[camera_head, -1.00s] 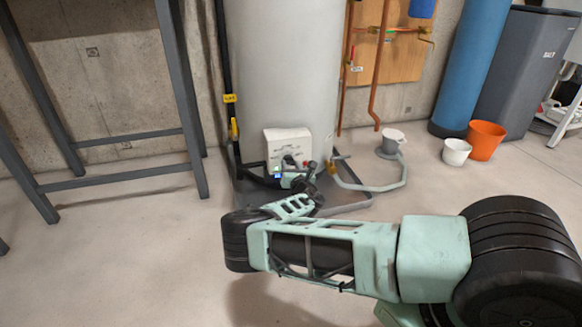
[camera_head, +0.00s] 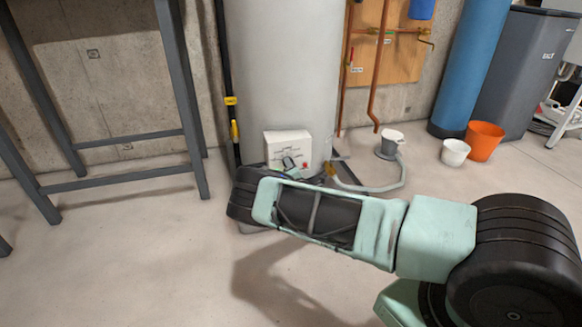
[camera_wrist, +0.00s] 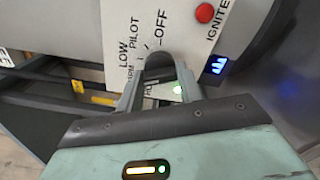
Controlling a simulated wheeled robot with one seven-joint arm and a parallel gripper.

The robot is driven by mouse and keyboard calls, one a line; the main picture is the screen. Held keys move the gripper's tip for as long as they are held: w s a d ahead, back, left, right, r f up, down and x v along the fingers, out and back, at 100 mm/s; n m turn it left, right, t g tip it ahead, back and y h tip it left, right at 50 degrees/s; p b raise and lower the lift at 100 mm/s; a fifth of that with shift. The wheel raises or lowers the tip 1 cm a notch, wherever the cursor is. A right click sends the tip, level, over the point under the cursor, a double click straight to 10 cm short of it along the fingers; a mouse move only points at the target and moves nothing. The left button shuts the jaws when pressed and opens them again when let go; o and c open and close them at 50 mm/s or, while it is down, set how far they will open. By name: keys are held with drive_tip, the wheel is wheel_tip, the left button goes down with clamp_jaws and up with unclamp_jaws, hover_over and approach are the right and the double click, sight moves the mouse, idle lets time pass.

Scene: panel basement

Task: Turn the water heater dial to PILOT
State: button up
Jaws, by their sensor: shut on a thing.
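The water heater (camera_head: 282,65) is a tall pale cylinder with a white control box (camera_head: 290,145) low on its front. In the wrist view the control panel (camera_wrist: 190,35) shows the printed words LOW, PILOT, OFF and IGNITE. The dark dial (camera_wrist: 158,61) sits between the fingers of my gripper (camera_wrist: 160,74), which is shut on it at the panel. The fingers hide much of the dial, and I cannot tell for sure which mark it points to. In the head view my forearm hides most of the gripper.
A red button (camera_wrist: 204,12) sits beside IGNITE, with a blue lit display (camera_wrist: 217,65) nearby. A metal frame table (camera_head: 185,100) stands left of the heater. A grey drain pump (camera_head: 389,146) with a hose, a white bucket (camera_head: 455,153) and an orange bucket (camera_head: 484,141) stand right.

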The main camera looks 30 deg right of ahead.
drive_tip(key=m+p, duration=0.4)
drive_tip(key=m, duration=0.8)
drive_tip(key=shift+f+m, duration=0.1)
drive_tip(key=shift+m, duration=0.3)
idle(0.3)
drive_tip(key=o, duration=1)
drive_tip(key=p+v, duration=0.7)
drive_tip(key=v, duration=1)
drive_tip(key=shift+s, duration=0.25)
drive_tip(key=shift+a, duration=0.1)
